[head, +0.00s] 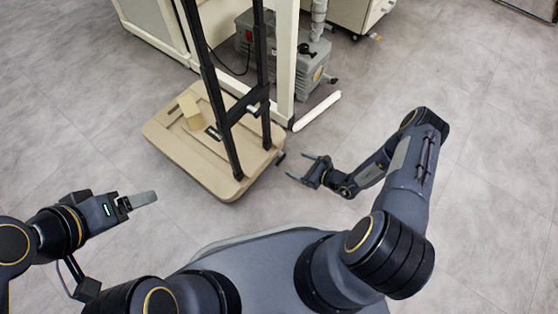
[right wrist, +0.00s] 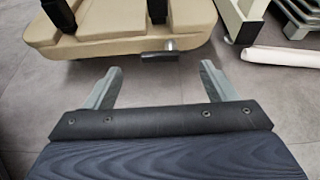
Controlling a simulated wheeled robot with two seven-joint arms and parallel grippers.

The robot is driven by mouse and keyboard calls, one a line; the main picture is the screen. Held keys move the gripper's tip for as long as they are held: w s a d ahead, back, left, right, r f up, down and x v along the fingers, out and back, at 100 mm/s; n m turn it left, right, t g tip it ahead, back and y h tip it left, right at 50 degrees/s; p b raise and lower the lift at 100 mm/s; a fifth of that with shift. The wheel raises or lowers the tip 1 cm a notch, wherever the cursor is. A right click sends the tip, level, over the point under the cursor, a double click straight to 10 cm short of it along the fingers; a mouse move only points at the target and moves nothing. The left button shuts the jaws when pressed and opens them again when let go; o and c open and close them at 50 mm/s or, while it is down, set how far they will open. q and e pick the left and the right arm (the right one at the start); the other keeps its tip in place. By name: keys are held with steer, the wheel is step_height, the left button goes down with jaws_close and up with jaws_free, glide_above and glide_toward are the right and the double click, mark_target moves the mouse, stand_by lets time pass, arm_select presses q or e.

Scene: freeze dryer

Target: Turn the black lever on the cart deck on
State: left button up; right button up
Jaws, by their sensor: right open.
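The beige cart deck (head: 185,160) stands on the floor ahead, with a black upright frame over it. The black lever (head: 281,157) sticks out from the deck's right edge. In the right wrist view the lever (right wrist: 159,56) lies roughly level below a metal pivot, beyond the fingertips. My right gripper (head: 297,167) is open and empty, just right of the lever and apart from it. In the right wrist view its two fingers (right wrist: 160,74) point toward the deck edge, with the lever between their lines. My left gripper (head: 148,198) is at lower left, empty, its fingers overlapping in view.
The black frame (head: 228,100) rises from the deck, and a beige block (head: 190,108) stands on it. A grey pump (head: 300,65) sits behind under a cream bench. A white tube (head: 317,111) lies on the floor. The floor at right is clear.

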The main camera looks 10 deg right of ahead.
mark_target(281, 159)
steer(key=b+x, duration=0.1)
steer(key=x, duration=0.2)
steer(key=f+b+x, duration=0.1)
steer(key=b+x, duration=0.1)
steer(key=x, duration=0.2)
steer(key=shift+s+d, duration=0.15)
steer(key=shift+s, duration=0.05)
steer(key=shift+w+a+f, duration=0.15)
steer(key=shift+w+a, duration=0.25)
steer(key=shift+w, duration=0.1)
steer(key=c, duration=1)
